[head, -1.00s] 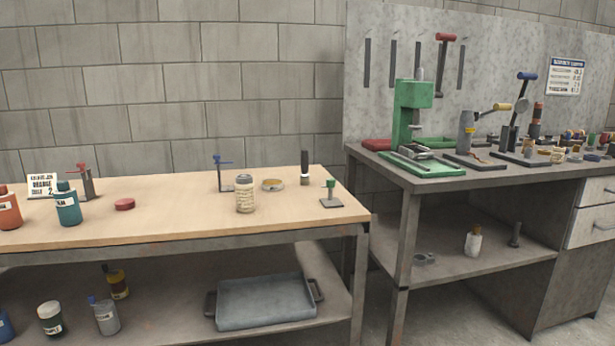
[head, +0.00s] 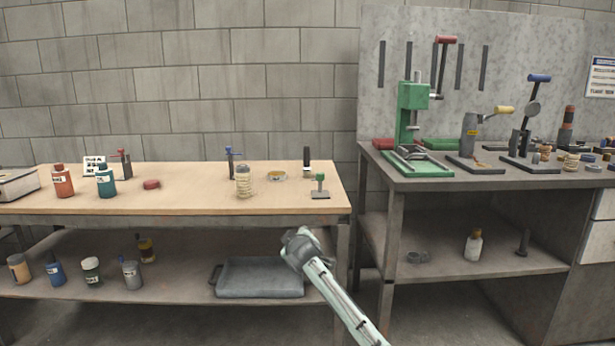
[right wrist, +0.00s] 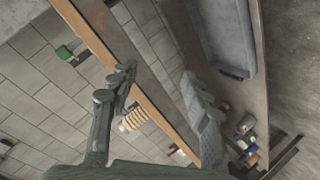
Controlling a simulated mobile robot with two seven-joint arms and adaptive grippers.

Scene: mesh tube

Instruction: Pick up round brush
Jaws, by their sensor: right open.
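An upright black-handled piece with a pale lower end (head: 306,160), which looks like the round brush, stands at the back right of the wooden table (head: 200,205). I cannot make out its bristles. My right gripper (head: 299,243) is in front of the table's right part, below the tabletop edge and apart from the brush. In the right wrist view its two fingers (right wrist: 158,80) are spread with nothing held between them. I cannot pick out the brush in that view. My left gripper is not in view.
Near the brush are a green-knobbed stand (head: 320,188), a round tin (head: 277,176) and a ribbed jar (head: 244,182). The jar also shows in the right wrist view (right wrist: 133,119). A grey tray (head: 260,279) lies on the lower shelf. A grey workbench (head: 460,180) stands to the right.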

